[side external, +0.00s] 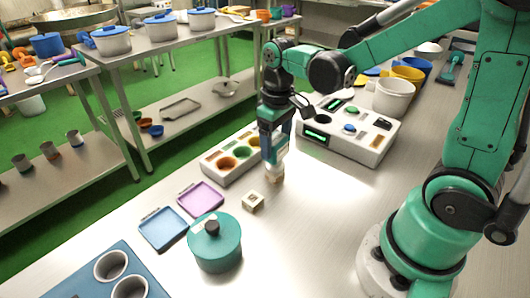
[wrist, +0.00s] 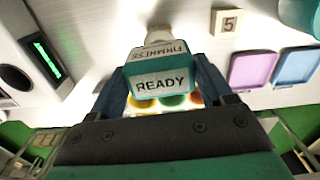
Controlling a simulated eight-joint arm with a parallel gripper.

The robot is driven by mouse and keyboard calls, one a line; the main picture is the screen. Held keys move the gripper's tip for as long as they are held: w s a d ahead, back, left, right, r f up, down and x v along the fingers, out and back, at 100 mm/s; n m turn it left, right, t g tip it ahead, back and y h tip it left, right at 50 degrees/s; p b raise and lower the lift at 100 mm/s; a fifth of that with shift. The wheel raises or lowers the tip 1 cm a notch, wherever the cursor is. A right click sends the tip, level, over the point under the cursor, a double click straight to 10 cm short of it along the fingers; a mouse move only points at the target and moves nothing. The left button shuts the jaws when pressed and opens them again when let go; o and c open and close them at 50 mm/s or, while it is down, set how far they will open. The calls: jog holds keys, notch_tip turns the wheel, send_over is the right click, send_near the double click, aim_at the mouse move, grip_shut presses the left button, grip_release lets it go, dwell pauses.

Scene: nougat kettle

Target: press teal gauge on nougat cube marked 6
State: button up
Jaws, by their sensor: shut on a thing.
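My gripper (side external: 274,146) is shut on the teal gauge (side external: 273,160), which points down. In the wrist view the gauge (wrist: 160,72) sits between both fingers and shows the words READY and FIRMNESS. A pale tan piece (side external: 276,179) shows right under the gauge near the table. I cannot tell whether it is a cube or the gauge's tip, or whether there is contact. A pale cube (side external: 252,201) stands just to the front left of it. In the wrist view this cube (wrist: 229,22) is marked 5. No 6 is readable in either view.
A white tray (side external: 213,172) with coloured wells stands close behind left. A white console (side external: 372,152) with green displays is to the right. Purple (side external: 200,198) and blue (side external: 163,228) trays and a teal lidded pot (side external: 215,250) lie front left. Clear table lies front right.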

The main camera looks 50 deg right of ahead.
jog(key=shift+f, duration=0.55)
dwell(1.5)
jog(key=shift+r, duration=3)
